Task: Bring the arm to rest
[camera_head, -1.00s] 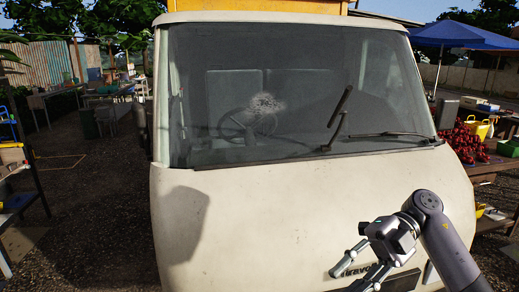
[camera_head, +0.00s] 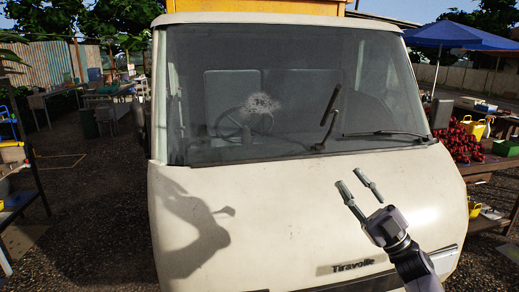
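My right gripper (camera_head: 354,184) is in front of the truck's cream front panel, at the lower right of the head view. Its two fingers point up and to the left and are spread apart, with nothing between them. The arm behind it comes in from the bottom edge. My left gripper is not in view. The truck (camera_head: 270,215) fills the middle, with a dark windshield (camera_head: 290,95) that has a whitish cracked-looking patch (camera_head: 262,103). One wiper (camera_head: 330,118) stands up from the glass and another (camera_head: 385,134) lies along its lower edge.
A stall table (camera_head: 485,168) with red fruit (camera_head: 459,142) and yellow containers (camera_head: 474,128) stands at the right under a blue canopy (camera_head: 455,35). A shelf rack (camera_head: 22,180) stands at the left edge. Gravel ground (camera_head: 95,215) between rack and truck is clear.

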